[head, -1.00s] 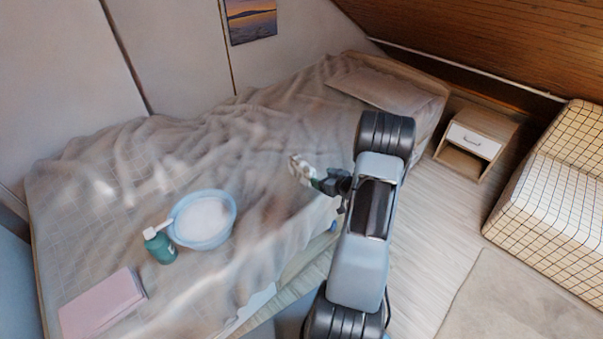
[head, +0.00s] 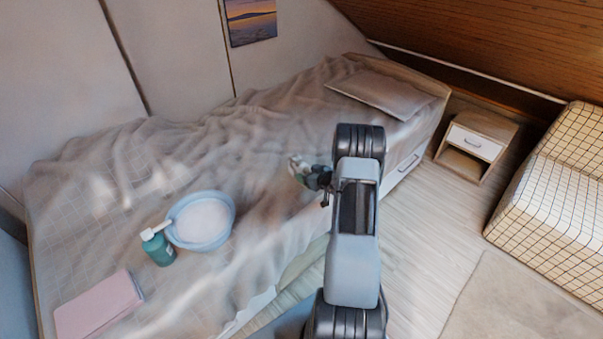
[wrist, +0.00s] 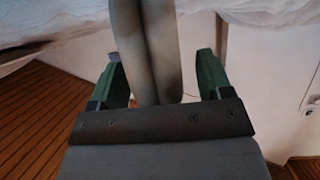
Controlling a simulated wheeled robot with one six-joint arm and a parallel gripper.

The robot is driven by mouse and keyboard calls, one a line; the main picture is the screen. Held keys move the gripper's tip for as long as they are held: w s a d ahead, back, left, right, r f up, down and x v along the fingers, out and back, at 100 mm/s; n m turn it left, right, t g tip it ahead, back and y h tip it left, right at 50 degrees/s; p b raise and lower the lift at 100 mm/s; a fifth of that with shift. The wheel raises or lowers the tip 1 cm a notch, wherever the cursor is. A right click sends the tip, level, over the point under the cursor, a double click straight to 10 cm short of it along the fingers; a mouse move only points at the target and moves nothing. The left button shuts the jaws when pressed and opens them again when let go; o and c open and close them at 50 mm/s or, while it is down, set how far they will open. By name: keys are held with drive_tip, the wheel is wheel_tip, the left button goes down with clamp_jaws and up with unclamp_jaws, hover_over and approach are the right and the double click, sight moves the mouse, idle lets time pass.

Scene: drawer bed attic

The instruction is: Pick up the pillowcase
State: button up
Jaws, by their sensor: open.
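No cloth is plainly recognisable as the pillowcase. A flat pink folded piece (head: 98,304) lies on the near left corner of the bed, and a pale pillow (head: 382,93) lies at its far end; which is meant I cannot tell. My gripper (head: 303,172) is over the bed's right side, apart from both. In the wrist view my gripper (wrist: 160,68) has its two green fingers spread. A long grey-brown shape (wrist: 148,45) shows between them; I cannot tell what it is or whether it touches them.
The rumpled bed (head: 130,170) fills the left and middle. A blue basin (head: 229,218) with whitish contents and a green pump bottle (head: 158,250) stand on it. A nightstand (head: 475,145) and a checked sofa (head: 555,195) are at right. The floor between is clear.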

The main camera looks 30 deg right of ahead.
drive_tip(key=shift+c, duration=0.3)
drive_tip(key=c, duration=1)
drive_tip(key=shift+r, duration=0.15)
drive_tip(key=shift+r, duration=0.65)
drive_tip(key=s+a+r+p, duration=0.2)
drive_tip(key=s+a+r, duration=0.1)
drive_tip(key=r, duration=0.5)
drive_tip(key=shift+s, duration=0.55)
drive_tip(key=o, duration=0.4)
drive_tip(key=s+a+r, duration=0.1)
drive_tip(key=s, duration=0.1)
drive_tip(key=s+a+r, duration=0.1)
drive_tip(key=s+a, duration=0.1)
drive_tip(key=s+a+r+p, duration=0.1)
drive_tip(key=s, duration=0.1)
drive_tip(key=shift+a, duration=0.2)
drive_tip(key=shift+s+a+r, duration=0.1)
drive_tip(key=shift+s+a, duration=0.1)
drive_tip(key=shift+s, duration=0.05)
drive_tip(key=shift+c, duration=0.6)
drive_tip(key=shift+s+a+r, duration=0.15)
drive_tip(key=shift+s+a, duration=0.15)
drive_tip(key=shift+s, duration=0.05)
